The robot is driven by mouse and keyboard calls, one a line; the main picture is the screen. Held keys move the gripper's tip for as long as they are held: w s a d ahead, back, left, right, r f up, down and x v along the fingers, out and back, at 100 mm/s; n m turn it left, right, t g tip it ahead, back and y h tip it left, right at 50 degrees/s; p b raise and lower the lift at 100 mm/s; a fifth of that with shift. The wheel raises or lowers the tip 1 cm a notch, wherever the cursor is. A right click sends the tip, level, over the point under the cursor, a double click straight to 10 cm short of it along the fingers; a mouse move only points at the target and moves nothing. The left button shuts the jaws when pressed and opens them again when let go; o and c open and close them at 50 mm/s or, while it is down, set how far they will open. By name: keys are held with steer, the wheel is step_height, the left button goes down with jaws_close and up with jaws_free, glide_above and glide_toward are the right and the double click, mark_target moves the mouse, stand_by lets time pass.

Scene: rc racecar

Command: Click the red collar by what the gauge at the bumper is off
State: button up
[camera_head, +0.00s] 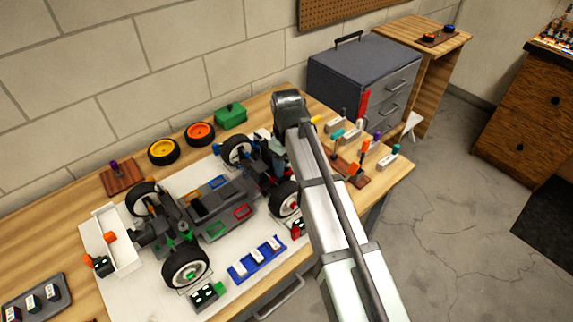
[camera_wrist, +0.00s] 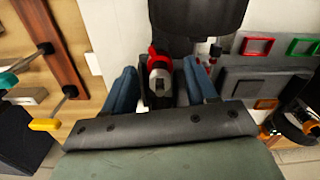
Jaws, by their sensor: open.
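A dark racecar (camera_head: 225,190) with black tyres stands on a white mat. In the wrist view, a red collar (camera_wrist: 158,62) sits around a dark and grey shaft. My gripper (camera_wrist: 160,85) is open, with one blue finger on either side of the collar and visible space beside it. In the head view my gripper (camera_head: 274,150) is over the car's right end, partly hidden by my arm. A white bumper-like piece (camera_head: 118,252) lies at the car's left end. Small dark devices, possibly gauges, stand beside it (camera_head: 102,266) and near the right front wheel (camera_head: 298,228); their readings are too small to read.
A blue tray (camera_head: 257,260) and a dark block with green (camera_head: 207,296) lie in front of the car. Loose yellow (camera_head: 163,151) and orange (camera_head: 200,133) wheels and a green box (camera_head: 230,115) are behind. Several coloured-handled tools stand at right, near a grey drawer cabinet (camera_head: 362,75).

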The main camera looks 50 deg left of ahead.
steer(key=shift+f, duration=0.65)
